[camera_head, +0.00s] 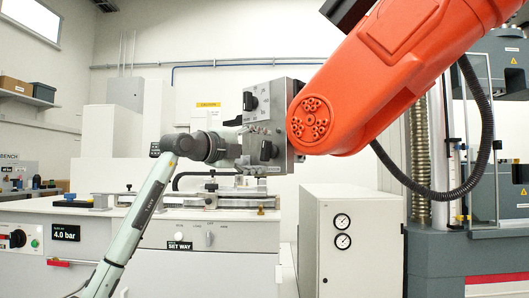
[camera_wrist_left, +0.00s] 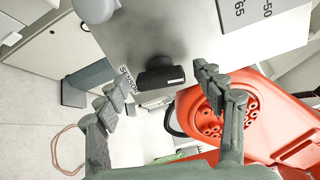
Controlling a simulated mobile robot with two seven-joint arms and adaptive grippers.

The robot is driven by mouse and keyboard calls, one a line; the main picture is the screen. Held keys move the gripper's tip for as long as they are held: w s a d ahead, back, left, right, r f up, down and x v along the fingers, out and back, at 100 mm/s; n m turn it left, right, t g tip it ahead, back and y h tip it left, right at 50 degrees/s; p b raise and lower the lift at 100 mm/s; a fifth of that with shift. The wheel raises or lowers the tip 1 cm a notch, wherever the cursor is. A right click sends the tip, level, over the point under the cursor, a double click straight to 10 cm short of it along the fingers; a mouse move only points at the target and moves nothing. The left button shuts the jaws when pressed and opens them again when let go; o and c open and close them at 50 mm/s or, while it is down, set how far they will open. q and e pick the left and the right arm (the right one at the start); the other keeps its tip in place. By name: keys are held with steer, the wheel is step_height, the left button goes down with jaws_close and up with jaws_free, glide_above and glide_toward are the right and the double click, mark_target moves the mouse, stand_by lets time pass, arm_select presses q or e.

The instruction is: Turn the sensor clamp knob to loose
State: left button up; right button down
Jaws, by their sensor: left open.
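A grey metal box (camera_head: 280,118) at the end of the orange arm carries black knobs. The lower black knob (camera_head: 267,150) is on its face, just in front of my left gripper (camera_head: 243,150). A second black knob (camera_head: 250,101) sits higher on the same face. In the left wrist view, a black bar-shaped knob (camera_wrist_left: 160,78) lies between the fingertips of my left gripper (camera_wrist_left: 158,84), with a gap on both sides. The gripper is open. My right gripper is not in view.
The orange arm (camera_head: 385,75) with a black hose (camera_head: 487,120) fills the upper right, close beside the box. A bench (camera_head: 235,238) with a flat fixture stands below. A white cabinet with gauges (camera_head: 350,245) stands right of the bench. A testing machine (camera_head: 440,260) is at far right.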

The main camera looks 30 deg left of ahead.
arm_select(q)
steer(key=s+a, duration=0.1)
steer(key=s, duration=0.9)
steer(key=shift+s+a, duration=0.2)
